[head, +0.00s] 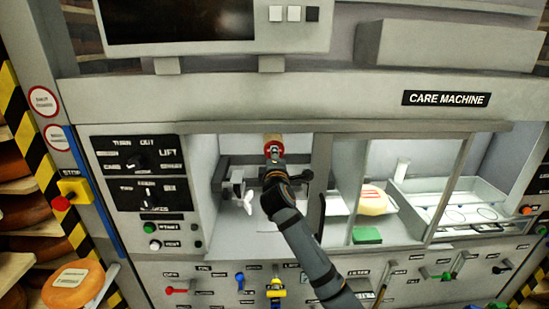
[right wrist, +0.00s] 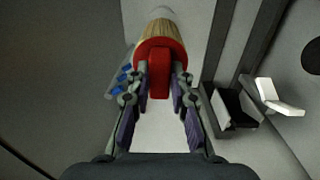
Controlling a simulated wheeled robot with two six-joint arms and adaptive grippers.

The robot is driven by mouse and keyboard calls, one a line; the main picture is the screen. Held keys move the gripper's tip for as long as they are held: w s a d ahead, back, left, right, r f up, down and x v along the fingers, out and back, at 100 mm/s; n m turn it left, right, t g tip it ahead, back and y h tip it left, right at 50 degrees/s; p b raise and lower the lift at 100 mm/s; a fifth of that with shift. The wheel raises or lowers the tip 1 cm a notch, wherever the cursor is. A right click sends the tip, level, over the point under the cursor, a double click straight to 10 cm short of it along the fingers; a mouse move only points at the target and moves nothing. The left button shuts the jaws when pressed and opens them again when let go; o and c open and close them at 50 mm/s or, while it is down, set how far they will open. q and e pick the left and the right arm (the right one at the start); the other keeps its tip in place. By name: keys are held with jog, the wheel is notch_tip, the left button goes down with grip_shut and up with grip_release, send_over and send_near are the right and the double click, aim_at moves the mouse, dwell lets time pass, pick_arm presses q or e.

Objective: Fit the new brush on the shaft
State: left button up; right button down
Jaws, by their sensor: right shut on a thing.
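My right gripper (head: 273,158) reaches into the left open bay of the care machine. In the right wrist view its two fingers (right wrist: 160,88) are shut on the red end of a brush (right wrist: 158,52) with tan bristles. The brush points away from the gripper, and a pale grey round part shows at its far end. In the head view the brush (head: 273,138) shows as a tan and red piece just under the bay's top edge. I cannot make out the shaft for certain, nor whether the brush is on it. My left gripper is not in view.
A grey mechanism with a white winged knob (head: 247,208) stands left of my right arm in the bay. A yellow-orange cheese (head: 375,201) and a green block (head: 367,235) lie in the bay to the right. Upright walls (head: 322,175) divide the bays.

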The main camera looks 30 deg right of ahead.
jog(key=shift+w+d, duration=0.25)
jog(key=shift+w, duration=0.1)
jog(key=c, duration=1.1)
grip_release()
jog(key=v, duration=1.2)
jog(key=shift+a, duration=0.1)
